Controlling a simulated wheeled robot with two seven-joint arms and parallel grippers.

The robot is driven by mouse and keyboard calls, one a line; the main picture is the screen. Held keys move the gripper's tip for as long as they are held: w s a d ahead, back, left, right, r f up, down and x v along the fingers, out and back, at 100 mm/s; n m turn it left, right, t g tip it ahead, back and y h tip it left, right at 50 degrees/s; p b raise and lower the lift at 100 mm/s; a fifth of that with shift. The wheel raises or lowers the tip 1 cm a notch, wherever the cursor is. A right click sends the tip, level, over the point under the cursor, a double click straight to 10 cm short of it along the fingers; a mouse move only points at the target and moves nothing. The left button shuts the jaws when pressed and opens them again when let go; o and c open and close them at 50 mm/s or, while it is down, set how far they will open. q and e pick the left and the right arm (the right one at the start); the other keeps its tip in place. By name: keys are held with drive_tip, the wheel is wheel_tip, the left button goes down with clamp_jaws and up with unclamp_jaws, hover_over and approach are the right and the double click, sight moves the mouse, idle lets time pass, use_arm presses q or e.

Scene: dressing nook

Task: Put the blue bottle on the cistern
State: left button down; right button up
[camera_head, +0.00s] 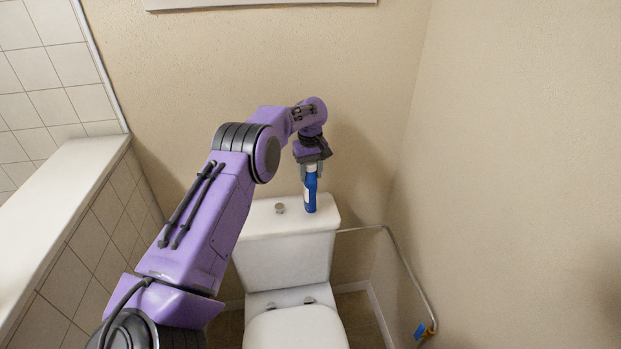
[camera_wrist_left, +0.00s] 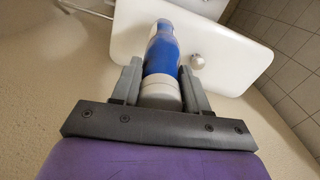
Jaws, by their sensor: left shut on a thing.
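The blue bottle (camera_head: 310,193) is upright over the right part of the white cistern lid (camera_head: 262,220) in the head view. Its base appears at the lid's surface, but I cannot tell whether it touches. My left gripper (camera_head: 311,170) points down from above and is shut on the bottle's upper end. In the left wrist view, the bottle (camera_wrist_left: 162,55) sits between the two fingers of the gripper (camera_wrist_left: 160,88), with the cistern lid (camera_wrist_left: 225,55) beyond it. My right gripper is not in view.
A round flush button (camera_head: 280,208) stands on the lid left of the bottle. The closed toilet seat (camera_head: 296,328) is below in front. A tiled half wall (camera_head: 95,225) is at left, and a plain wall (camera_head: 520,180) at right. A pipe (camera_head: 408,272) runs along the right.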

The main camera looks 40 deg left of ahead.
use_arm(q)
drive_tip(key=shift+w+a+f, duration=0.15)
drive_tip(key=shift+f, duration=0.25)
wheel_tip(320, 180, down, 2)
drive_tip(key=shift+f+p, duration=0.2)
drive_tip(key=shift+p, duration=0.85)
drive_tip(key=shift+f, duration=0.35)
drive_tip(key=c, duration=0.6)
unclamp_jaws()
drive_tip(key=shift+o, duration=0.2)
wheel_tip(320, 180, up, 12)
drive_tip(key=shift+r+b, duration=0.2)
drive_tip(key=shift+b, duration=0.95)
